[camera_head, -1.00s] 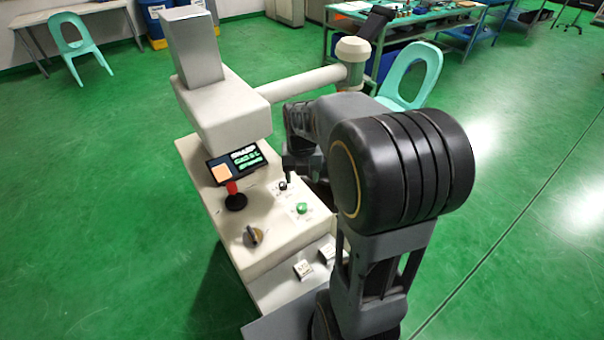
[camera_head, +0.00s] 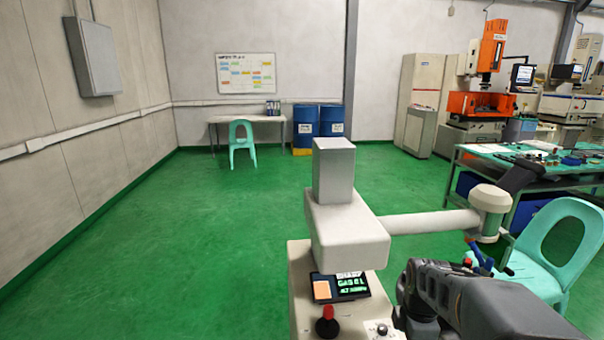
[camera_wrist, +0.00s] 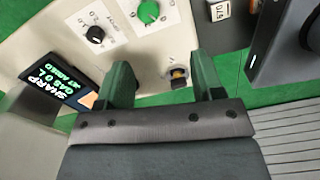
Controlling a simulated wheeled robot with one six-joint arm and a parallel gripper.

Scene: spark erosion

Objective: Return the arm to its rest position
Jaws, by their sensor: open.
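My arm (camera_head: 480,305) shows at the lower right of the head view, grey and black, beside the control console. Beyond the fingers is the beige console panel (camera_wrist: 150,55) with a black knob (camera_wrist: 95,34), a green button (camera_wrist: 149,11) and a small key-like switch (camera_wrist: 178,76). The gripper's tips are hard to make out in the head view.
A mint chair (camera_head: 565,240) and a cluttered workbench (camera_head: 540,160) stand right. Green floor (camera_head: 170,250) is open left.

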